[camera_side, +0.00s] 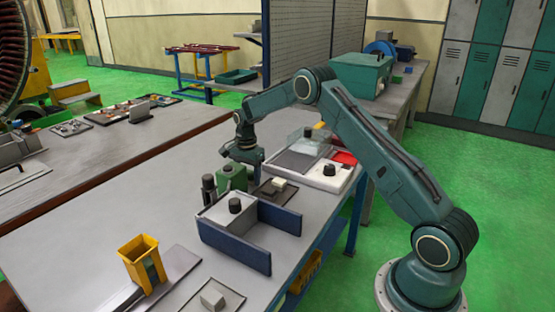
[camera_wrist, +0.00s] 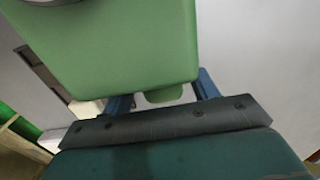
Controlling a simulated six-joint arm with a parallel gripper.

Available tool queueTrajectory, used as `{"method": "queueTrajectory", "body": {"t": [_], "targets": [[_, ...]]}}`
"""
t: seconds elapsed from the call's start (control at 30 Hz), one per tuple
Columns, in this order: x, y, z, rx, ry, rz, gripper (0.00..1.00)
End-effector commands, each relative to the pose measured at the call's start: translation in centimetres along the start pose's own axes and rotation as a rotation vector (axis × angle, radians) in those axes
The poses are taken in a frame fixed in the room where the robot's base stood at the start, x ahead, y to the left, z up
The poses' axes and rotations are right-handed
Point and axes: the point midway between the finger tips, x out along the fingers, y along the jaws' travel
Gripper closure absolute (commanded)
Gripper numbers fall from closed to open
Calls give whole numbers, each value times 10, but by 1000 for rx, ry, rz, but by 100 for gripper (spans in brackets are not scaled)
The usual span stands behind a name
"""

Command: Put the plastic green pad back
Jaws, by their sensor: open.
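A green block (camera_side: 231,178), the only green piece I see among the small parts on the table, stands upright with a dark round knob on top. I take it for the plastic green pad. In the wrist view a large green body (camera_wrist: 120,50) fills the top, with a small green tab between my blue fingers. My gripper (camera_side: 246,160) is low, just above and beside the green block. Its fingers are apart around the tab in the wrist view (camera_wrist: 163,95). I cannot tell if they touch it.
A grey bin with blue walls (camera_side: 278,217) stands just in front, and a dark cylinder (camera_side: 208,187) at left. A dark tray with a pale block (camera_side: 278,185) lies at right. A yellow holder (camera_side: 140,258) stands front left. The table's left middle is clear.

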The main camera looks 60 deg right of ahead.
Motion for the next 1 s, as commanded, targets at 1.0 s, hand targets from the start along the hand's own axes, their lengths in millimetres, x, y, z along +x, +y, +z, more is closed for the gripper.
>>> {"method": "queueTrajectory", "body": {"t": [1.0], "targets": [[-118, 0, 0, 0, 0, -1, 41]]}}
